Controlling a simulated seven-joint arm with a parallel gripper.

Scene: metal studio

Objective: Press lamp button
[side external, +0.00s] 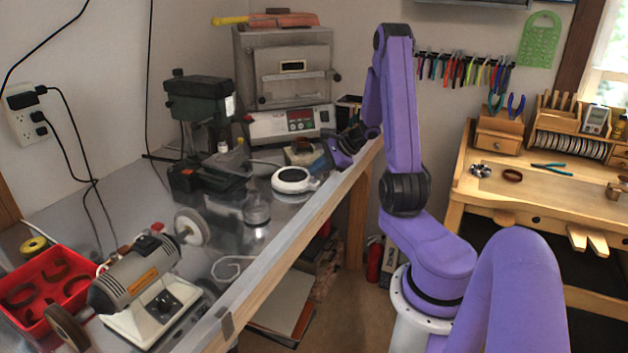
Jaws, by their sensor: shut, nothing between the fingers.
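A round white device (293,179) with a dark ring lies on the metal bench top, near its right edge. It may be the lamp or its base; a lamp button cannot be made out for certain. My gripper (321,166) is at the end of my purple arm, just right of this device and close to it. The fingers are small and dark here, and they are shut with nothing between them. Whether they touch the device cannot be told from this view.
A clear jar (256,212) and a green drill press (199,100) stand left of the device. A kiln (286,75) stands behind. A bench grinder (140,285) and a red tray (40,275) are at the front left. A wooden workbench (560,195) is at right.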

